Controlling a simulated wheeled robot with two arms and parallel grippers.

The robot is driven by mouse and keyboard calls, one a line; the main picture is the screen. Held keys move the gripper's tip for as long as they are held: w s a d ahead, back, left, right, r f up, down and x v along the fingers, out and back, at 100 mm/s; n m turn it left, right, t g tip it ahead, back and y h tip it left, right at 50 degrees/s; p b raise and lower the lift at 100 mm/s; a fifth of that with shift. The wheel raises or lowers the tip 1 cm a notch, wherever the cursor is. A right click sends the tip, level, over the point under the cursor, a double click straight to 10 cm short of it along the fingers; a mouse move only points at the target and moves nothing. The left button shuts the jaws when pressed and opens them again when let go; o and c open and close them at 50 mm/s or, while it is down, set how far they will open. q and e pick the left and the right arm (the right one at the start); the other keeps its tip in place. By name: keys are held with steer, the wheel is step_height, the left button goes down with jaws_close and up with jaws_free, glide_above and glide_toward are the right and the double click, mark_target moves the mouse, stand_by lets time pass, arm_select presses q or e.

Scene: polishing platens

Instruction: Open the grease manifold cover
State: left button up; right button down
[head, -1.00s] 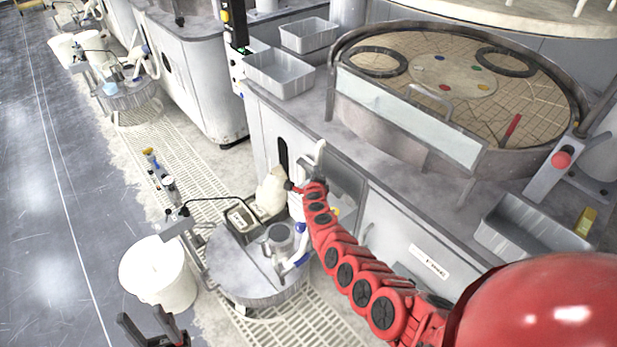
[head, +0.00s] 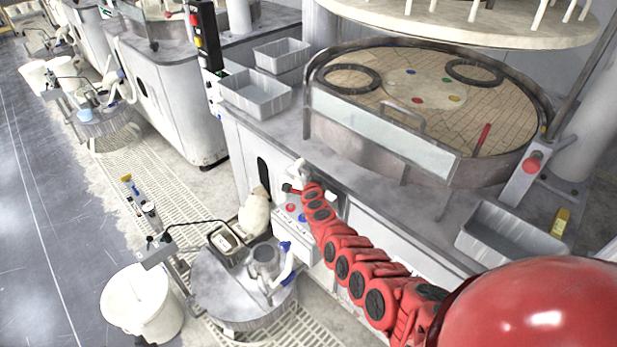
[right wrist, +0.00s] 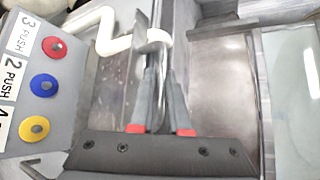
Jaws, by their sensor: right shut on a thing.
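My right gripper (head: 291,188) is at the front of the machine cabinet, below the big round platen. In the right wrist view its jaws (right wrist: 156,95) are shut on a thin grey metal piece, which looks like the edge or handle of the grease manifold cover. A glossy grey plate (right wrist: 112,85) lies left of the fingers; I cannot tell whether it is the cover. A panel with red, blue and yellow push buttons (right wrist: 43,85) stands further left. The red and blue buttons also show just below the gripper in the head view. My left gripper is not in view.
A white bent pipe (right wrist: 120,40) lies close beyond the fingertips. A round grey drum (head: 235,290) and a white bucket (head: 140,305) stand on the floor at lower left. The platen (head: 430,90) and grey trays (head: 255,95) sit on the bench above.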

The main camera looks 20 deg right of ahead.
steer(key=c, duration=0.9)
jaws_free()
steer(key=shift+s, duration=0.1)
